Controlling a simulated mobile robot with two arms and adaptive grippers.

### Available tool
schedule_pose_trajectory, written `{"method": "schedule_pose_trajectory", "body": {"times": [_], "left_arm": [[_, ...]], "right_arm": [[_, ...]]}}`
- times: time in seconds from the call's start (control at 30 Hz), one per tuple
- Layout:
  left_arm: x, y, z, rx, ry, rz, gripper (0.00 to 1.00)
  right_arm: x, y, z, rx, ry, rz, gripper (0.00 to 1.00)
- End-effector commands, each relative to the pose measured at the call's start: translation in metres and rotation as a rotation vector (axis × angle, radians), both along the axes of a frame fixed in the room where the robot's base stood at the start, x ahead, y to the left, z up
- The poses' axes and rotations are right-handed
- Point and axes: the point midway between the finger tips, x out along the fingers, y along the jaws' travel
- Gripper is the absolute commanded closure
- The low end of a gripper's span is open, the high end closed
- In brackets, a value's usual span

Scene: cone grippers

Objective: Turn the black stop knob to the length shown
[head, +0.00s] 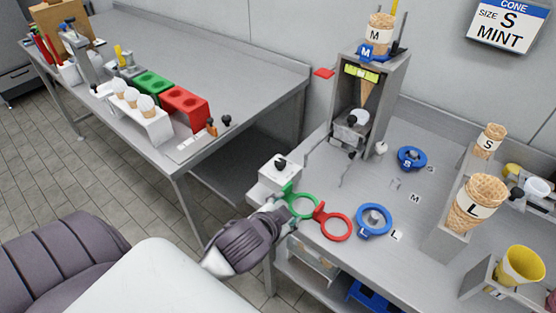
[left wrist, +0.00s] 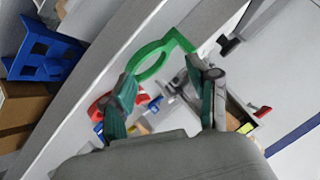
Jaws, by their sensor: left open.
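My left gripper (head: 282,211) is at the near left corner of the right table, next to a green ring (head: 302,205). Its two fingers stand apart in the left wrist view (left wrist: 167,98), where the green ring (left wrist: 152,62) shows beyond them. I see nothing held between them. A black knob (head: 280,162) sits on a white box just behind the gripper. Other small black knobs show on the dispenser (head: 352,153) and at the left table's end (head: 227,119). I cannot tell which is the stop knob. A sign (head: 506,24) reads CONE, SIZE S, MINT. My right gripper is not in view.
A red ring (head: 335,226) is beside the green one. Cones (head: 477,203) and a yellow cup (head: 521,265) stand at the right. The tall grey dispenser (head: 375,95) stands at the back.

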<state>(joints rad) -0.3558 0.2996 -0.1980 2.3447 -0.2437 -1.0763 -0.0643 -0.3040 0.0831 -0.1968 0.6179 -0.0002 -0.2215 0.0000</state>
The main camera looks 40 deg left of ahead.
Motion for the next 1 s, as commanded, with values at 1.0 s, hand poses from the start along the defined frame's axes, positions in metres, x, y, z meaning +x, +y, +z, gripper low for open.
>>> {"method": "schedule_pose_trajectory", "body": {"times": [1.0], "left_arm": [[0.081, 0.062, 0.158, -1.896, 0.713, 2.270, 0.40]], "right_arm": [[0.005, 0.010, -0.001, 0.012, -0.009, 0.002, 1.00]]}}
